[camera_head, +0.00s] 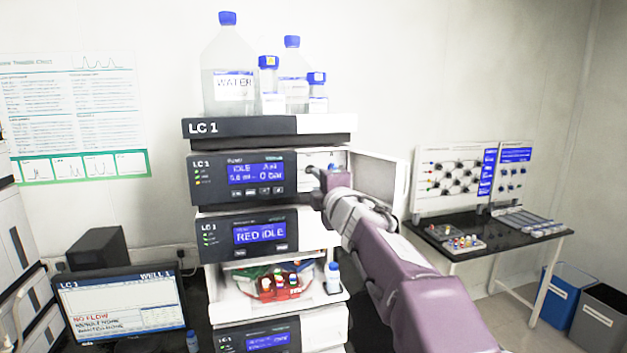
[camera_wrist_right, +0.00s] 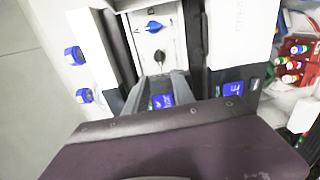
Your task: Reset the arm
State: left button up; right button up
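My right arm comes in from the lower right in the head view. Its gripper (camera_head: 318,182) is at the right side of the LC 1 pump module (camera_head: 215,180), by the open door (camera_head: 378,182). In the right wrist view the two grey fingers of the gripper (camera_wrist_right: 160,82) stand apart, with a gap between them and nothing seen held. Past their tips is a pale panel with a blue knob (camera_wrist_right: 153,27) and a black knob (camera_wrist_right: 158,56). I cannot tell whether the fingers touch the black knob. My left gripper is not in view.
Bottles, one a large water bottle (camera_head: 228,75), stand on top of the stack. A red vial rack (camera_head: 280,288) sits in an open bay below. A monitor (camera_head: 122,308) is at lower left. A side table (camera_head: 480,240) and bins (camera_head: 600,318) are at right.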

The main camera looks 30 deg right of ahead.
jog(key=shift+s, duration=0.25)
jog(key=shift+w+f, duration=0.1)
